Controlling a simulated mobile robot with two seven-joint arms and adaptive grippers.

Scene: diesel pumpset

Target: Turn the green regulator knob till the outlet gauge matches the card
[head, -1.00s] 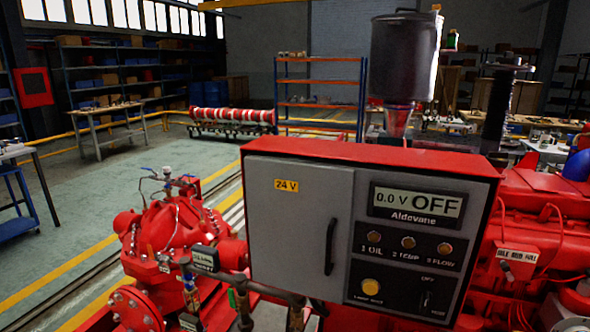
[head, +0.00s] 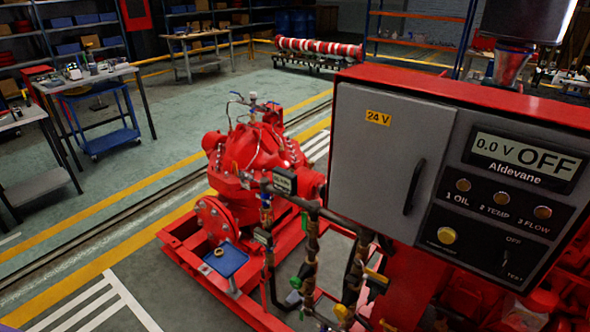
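Neither of my grippers shows in the head view. Pipework with valves (head: 312,250) stands in front of the red pump (head: 262,155), left of and below the control box. Small green parts show on this pipework, but I cannot tell which is the regulator knob. A small dark box with a pale label or display (head: 285,181) sits at the top of the pipework; its text is too small to read. I cannot make out the outlet gauge or the card for certain.
A grey control box (head: 385,165) in a red housing, marked 24 V, fills the right; its display (head: 524,158) reads 0.0 V OFF. A blue tray (head: 225,260) lies by the pump. Worktables (head: 90,80) stand at the left.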

